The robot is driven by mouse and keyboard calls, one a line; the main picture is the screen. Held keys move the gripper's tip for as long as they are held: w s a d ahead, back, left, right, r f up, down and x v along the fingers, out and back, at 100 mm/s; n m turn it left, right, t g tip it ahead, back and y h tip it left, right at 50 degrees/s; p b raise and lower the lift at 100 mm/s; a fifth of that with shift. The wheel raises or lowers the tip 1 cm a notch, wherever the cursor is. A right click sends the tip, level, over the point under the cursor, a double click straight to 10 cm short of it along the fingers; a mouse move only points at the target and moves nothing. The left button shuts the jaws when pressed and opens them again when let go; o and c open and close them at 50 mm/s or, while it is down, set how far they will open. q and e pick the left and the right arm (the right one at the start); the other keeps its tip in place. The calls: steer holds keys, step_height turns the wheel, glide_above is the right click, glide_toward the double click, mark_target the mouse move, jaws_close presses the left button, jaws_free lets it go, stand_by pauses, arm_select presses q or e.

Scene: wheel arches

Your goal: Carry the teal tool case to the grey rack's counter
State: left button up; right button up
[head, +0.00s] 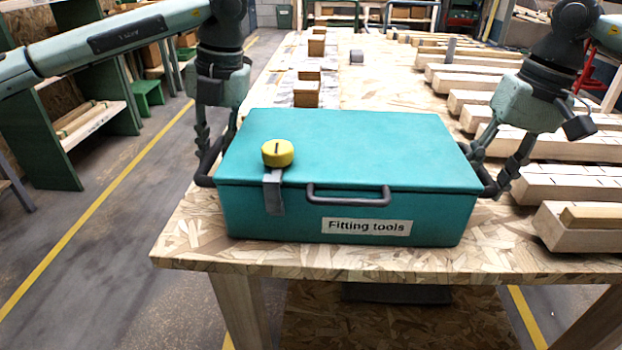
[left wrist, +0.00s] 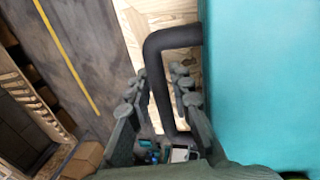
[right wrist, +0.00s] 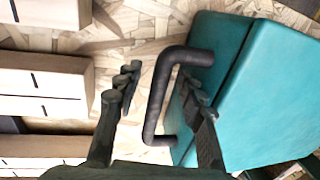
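The teal tool case (head: 350,150), labelled "Fitting tools", sits closed on the near end of a chipboard-topped bench, with dark handles at its sides and front. My left gripper (head: 207,165) is at the case's left end. In the left wrist view its open fingers (left wrist: 160,88) stand on either side of the side handle (left wrist: 158,65), with gaps showing. My right gripper (head: 492,175) is at the right end. In the right wrist view its open fingers (right wrist: 158,85) straddle the other side handle (right wrist: 155,105), apart from it. The grey rack cannot be made out with certainty.
A yellow tape measure (head: 278,153) rests on the case lid. Timber blocks (head: 570,185) lie along the bench's right side, close to my right gripper. Small wooden boxes (head: 307,90) stand behind the case. Green shelving (head: 60,130) stands left across a clear floor aisle (head: 110,230).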

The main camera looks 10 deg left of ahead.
arm_select(q)
steer(key=c, duration=0.4)
arm_select(e)
steer(key=c, duration=0.4)
arm_select(q)
jaws_close()
arm_select(e)
jaws_close()
arm_select(q)
steer(key=shift+r, duration=0.15)
arm_select(e)
steer(key=shift+r, duration=0.1)
